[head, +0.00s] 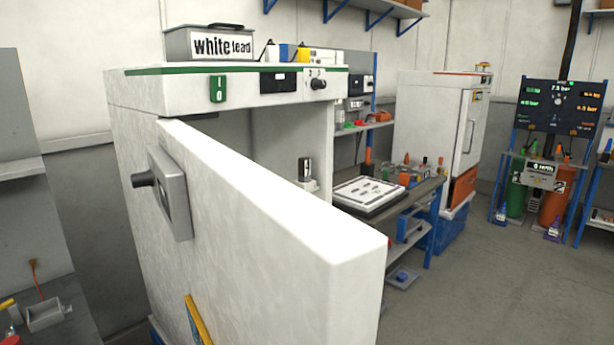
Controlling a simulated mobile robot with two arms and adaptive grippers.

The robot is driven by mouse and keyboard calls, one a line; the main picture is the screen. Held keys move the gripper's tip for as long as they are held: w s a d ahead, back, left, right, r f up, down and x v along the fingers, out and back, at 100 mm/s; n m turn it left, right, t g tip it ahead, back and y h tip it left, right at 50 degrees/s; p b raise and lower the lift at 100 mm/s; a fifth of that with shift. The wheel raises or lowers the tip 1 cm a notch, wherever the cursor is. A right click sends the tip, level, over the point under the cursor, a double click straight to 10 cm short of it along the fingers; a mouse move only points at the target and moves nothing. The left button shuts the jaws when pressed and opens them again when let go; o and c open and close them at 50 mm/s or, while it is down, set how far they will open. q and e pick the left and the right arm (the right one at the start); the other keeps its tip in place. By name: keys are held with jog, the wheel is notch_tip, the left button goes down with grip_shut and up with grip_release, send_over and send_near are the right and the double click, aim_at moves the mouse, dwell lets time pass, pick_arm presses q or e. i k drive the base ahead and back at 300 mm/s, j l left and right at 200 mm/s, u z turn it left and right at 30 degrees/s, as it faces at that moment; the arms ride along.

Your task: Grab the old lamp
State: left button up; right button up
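Neither of my grippers is in the head view. A large white cabinet (140,92) stands in front of me with its thick door (270,240) swung open towards me. Above the door's edge, in the cabinet opening, a small dark and silver cylinder (305,168) stands upright on a pale base. It may be the old lamp, but I cannot tell for sure. The door hides most of the cabinet's inside and the lower part of that base.
A metal box marked "white lead" (208,44) sits on the cabinet. A workbench (424,190) with a white panel (368,194) stands behind the door. A white fridge-like unit (420,125) and gas bottles (552,205) are farther back. The floor (470,280) at right is clear.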

aim_at(304, 163)
jog(key=l, duration=0.55)
jog(key=i+l+u, duration=0.1)
jog(key=l, duration=0.25)
jog(key=i+l+u, duration=0.1)
jog(key=l, duration=0.25)
jog(key=i+l+u, duration=0.1)
jog(key=l, duration=0.3)
jog(key=i+l, duration=0.25)
jog(key=l, duration=0.15)
jog(key=i+l+u, duration=0.15)
jog(key=l, duration=0.2)
